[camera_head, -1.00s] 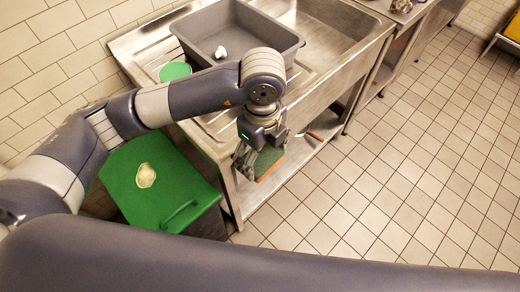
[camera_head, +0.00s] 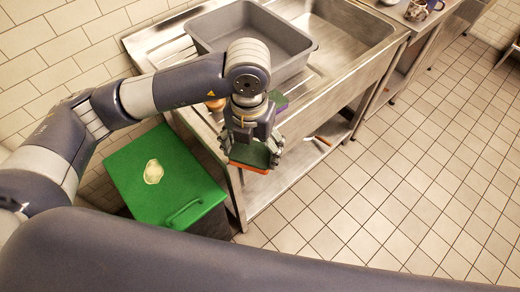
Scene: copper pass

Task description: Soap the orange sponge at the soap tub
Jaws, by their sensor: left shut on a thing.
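My left gripper (camera_head: 251,152) is shut on the orange sponge (camera_head: 249,168), which has a green upper layer and an orange underside. It holds the sponge in the air in front of the sink unit's front edge, above the lower shelf in the picture. I cannot make out the soap tub for certain; my left arm covers part of the draining board. My right gripper is out of view.
A grey basin (camera_head: 304,62) stands on the steel sink unit (camera_head: 377,48). A green-lidded bin (camera_head: 130,177) with a pale patch on its lid stands at left. A small orange-brown item (camera_head: 215,104) and a purple item (camera_head: 279,113) show beside my arm.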

